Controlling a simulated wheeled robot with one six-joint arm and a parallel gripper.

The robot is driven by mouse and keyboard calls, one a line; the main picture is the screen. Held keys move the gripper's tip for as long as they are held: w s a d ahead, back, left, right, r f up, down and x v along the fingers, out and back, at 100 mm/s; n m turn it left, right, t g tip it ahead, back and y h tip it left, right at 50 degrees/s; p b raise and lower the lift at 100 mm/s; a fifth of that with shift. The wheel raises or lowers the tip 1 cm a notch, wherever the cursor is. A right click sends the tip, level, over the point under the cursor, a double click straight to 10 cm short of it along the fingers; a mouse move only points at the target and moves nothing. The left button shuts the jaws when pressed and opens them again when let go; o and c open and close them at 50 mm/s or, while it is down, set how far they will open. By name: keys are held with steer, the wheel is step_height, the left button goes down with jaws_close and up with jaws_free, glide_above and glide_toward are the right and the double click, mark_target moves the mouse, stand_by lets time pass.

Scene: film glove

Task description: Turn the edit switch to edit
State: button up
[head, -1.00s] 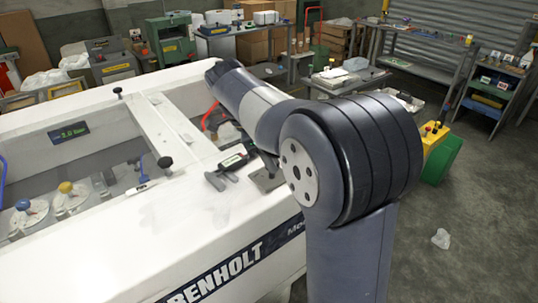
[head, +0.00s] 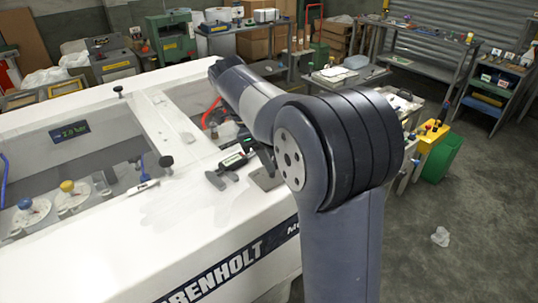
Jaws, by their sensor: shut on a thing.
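I cannot pick out a switch marked edit.
A crumpled white piece (head: 440,237) lies on open floor at the right. Benches (head: 425,62) stand behind.

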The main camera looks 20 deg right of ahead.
steer(key=o, duration=1)
steer(key=v, duration=1)
steer(key=shift+w+a+r, duration=0.1)
steer(key=shift+a+r, duration=0.1)
steer(key=shift+r, duration=0.05)
steer(key=x, duration=1)
steer(key=shift+d+f, duration=0.2)
steer(key=shift+f, duration=0.05)
